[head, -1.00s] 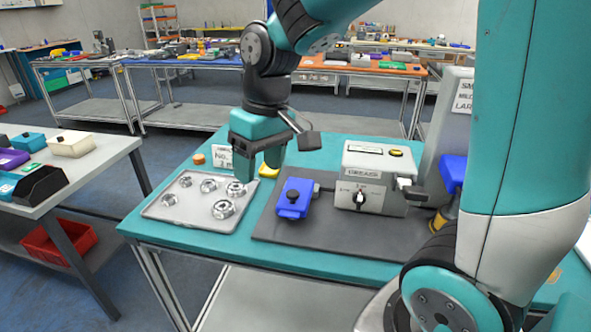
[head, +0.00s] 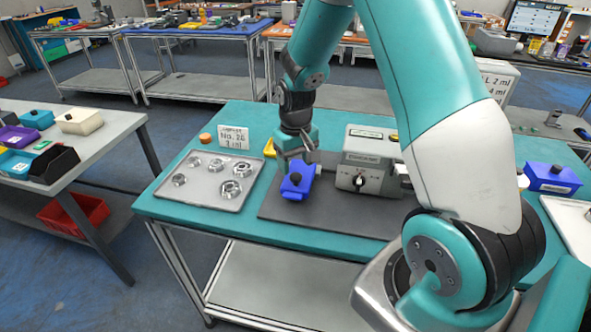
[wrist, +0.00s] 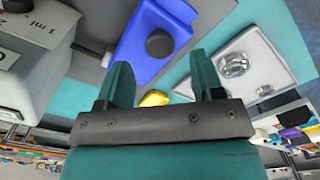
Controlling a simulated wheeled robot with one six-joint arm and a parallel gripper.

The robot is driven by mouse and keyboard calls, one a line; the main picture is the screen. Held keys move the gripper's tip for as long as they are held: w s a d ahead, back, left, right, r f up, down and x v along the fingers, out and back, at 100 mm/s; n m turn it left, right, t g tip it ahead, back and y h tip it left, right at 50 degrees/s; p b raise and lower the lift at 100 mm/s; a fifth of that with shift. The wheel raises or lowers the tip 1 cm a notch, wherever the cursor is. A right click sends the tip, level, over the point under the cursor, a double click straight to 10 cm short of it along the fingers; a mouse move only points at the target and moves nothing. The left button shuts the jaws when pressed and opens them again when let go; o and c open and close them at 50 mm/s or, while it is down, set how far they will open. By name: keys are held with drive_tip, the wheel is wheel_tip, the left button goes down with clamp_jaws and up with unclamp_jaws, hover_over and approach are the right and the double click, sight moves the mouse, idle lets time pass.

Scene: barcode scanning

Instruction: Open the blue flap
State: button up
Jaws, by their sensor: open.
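The blue flap (head: 301,182) with a dark round knob sits on the dark mat, just left of the grey machine. In the wrist view the blue flap (wrist: 153,43) and its black knob lie beyond my fingertips. My gripper (head: 296,167) is at the back edge of the flap, over or close behind it. In the wrist view my gripper (wrist: 160,82) is open with nothing between its fingers. I cannot tell whether a finger touches the flap.
The grey machine (head: 366,160) with a dial stands right of the flap. A metal tray (head: 208,192) with several nuts lies to the left, with a label sign (head: 234,137) behind it. A yellow object (wrist: 154,98) shows near the fingers. Another blue box (head: 551,178) stands far right.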

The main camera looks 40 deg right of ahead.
sight(296, 176)
drive_tip(key=shift+f, duration=1.9)
clamp_jaws()
drive_tip(key=shift+r+p, duration=0.1)
drive_tip(key=shift+p, duration=0.25)
